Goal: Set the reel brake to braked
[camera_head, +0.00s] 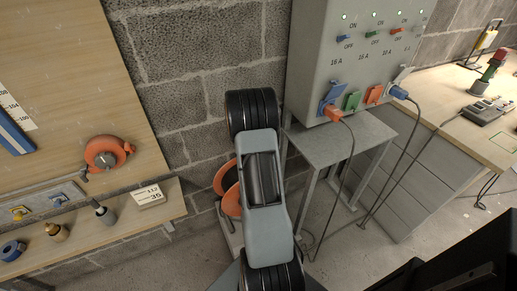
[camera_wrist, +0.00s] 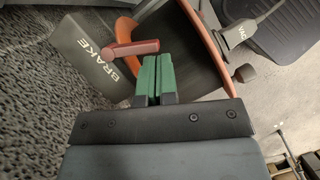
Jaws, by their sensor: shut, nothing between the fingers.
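In the wrist view the reel brake shows as a dark plate marked BRAKE (camera_wrist: 88,58) with a red lever (camera_wrist: 131,49) on it. The lever's bar lies sideways across the picture. My gripper (camera_wrist: 157,66) has green fingertips pressed together, with nothing between them. The tips are right beside the lever's right end; I cannot tell whether they touch it. The orange reel (camera_wrist: 213,62) is behind and to the right of the fingers. In the head view the orange reel (camera_head: 230,203) is partly hidden by my arm, and the brake and gripper are out of sight.
A grey power cabinet (camera_head: 345,60) with plugs and cables stands above a small grey table (camera_head: 340,143). A wooden shelf (camera_head: 172,205) with small items is at left, and a workbench (camera_head: 450,110) at right. A grey block wall (camera_head: 190,60) is behind.

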